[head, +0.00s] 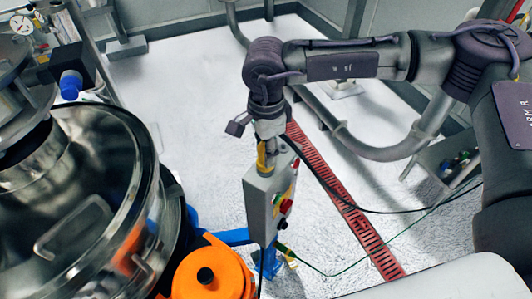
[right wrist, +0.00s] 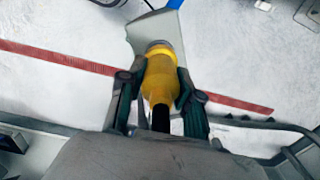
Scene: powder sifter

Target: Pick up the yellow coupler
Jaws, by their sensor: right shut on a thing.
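The yellow coupler (head: 263,160) shows as a small yellow piece at the upper end of a grey control box (head: 256,205) in the head view. In the right wrist view the yellow coupler (right wrist: 160,78) lies between the two dark fingers, with a grey surface just beyond its far end. My right gripper (head: 268,138) comes down from above and is shut on the coupler; its fingers (right wrist: 160,90) touch both sides. In the head view the gripper hides part of the coupler. My left gripper is not in view.
A large shiny steel sifter vessel (head: 85,200) fills the left side. An orange part with a black knob (head: 212,275) and a blue bracket (head: 232,237) stand near the box. Thin cables trail right. A red floor grating (head: 345,205) crosses open pale floor.

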